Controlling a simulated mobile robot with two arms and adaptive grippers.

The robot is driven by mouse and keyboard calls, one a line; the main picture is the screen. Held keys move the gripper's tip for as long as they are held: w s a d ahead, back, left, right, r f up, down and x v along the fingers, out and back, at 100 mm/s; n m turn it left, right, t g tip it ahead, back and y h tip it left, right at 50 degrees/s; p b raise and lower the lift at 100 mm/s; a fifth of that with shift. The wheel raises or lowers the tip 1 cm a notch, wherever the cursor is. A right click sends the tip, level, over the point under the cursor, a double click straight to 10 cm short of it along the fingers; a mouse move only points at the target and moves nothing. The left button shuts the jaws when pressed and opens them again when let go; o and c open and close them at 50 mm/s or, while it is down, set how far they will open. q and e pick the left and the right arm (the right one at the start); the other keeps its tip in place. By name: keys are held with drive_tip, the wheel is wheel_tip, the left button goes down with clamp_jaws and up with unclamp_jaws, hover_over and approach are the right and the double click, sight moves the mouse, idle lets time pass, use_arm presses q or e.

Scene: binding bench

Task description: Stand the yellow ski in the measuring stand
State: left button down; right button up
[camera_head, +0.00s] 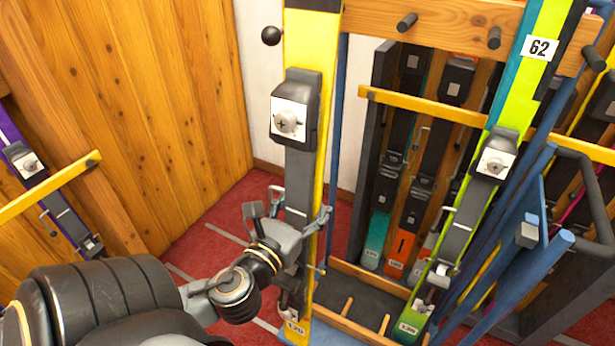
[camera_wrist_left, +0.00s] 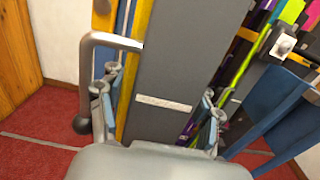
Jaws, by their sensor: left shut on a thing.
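The yellow ski (camera_head: 322,110) stands close to upright in the middle of the head view, with a dark binding and a label reading 120 near its lower end. My left gripper (camera_head: 286,215) is shut on it, one finger at each side, below the toe piece. In the left wrist view the fingers (camera_wrist_left: 160,115) flank the grey binding plate (camera_wrist_left: 185,60) of the ski. A wooden-framed rack with blue posts, perhaps the measuring stand (camera_head: 375,335), is just right of the ski. I cannot tell whether the ski's lower end rests in it. My right gripper is not in view.
A green ski (camera_head: 545,40) marked 62 leans in the rack at right. Several skis stand behind a yellow bar (camera_head: 425,112). A purple ski (camera_head: 65,215) is at far left behind another yellow bar (camera_head: 45,190). Red floor (camera_head: 225,215) is clear behind my arm.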

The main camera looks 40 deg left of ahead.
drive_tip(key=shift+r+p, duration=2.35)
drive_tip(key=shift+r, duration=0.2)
